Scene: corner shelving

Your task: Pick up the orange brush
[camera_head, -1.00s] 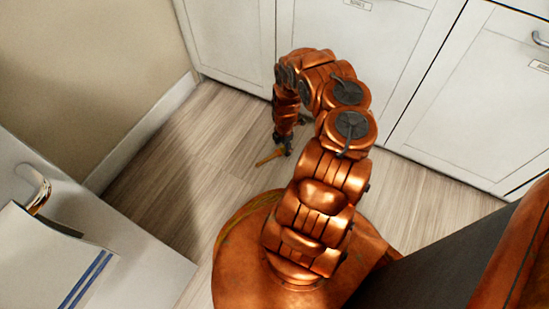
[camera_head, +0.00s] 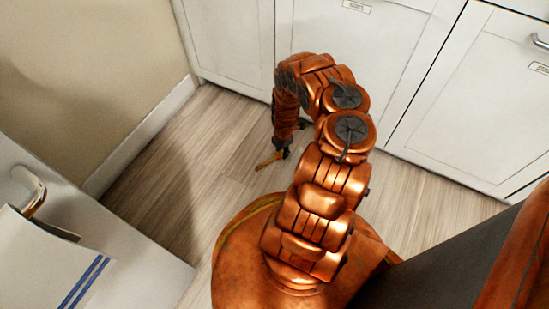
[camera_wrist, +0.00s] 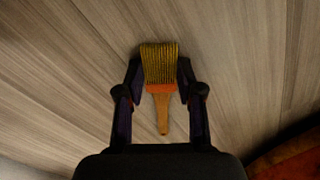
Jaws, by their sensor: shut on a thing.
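The orange brush (camera_wrist: 162,112) lies between the two dark fingers of my gripper (camera_wrist: 160,70) in the wrist view. It has yellowish bristles at the top, an orange band below them and a tan handle pointing toward the palm. The fingers are shut on it from both sides, near the bristles and band. In the head view, the brush handle (camera_head: 267,162) sticks out to the lower left of my gripper (camera_head: 283,150), and the rest is hidden by the gripper. Whether the brush touches the floor or hangs just above it cannot be told.
The wood-look floor (camera_head: 170,185) is clear around the brush. White cabinets (camera_head: 370,50) stand behind and to the right. A beige wall (camera_head: 80,70) with a white baseboard is at left. A white front with a metal handle (camera_head: 30,190) is at lower left.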

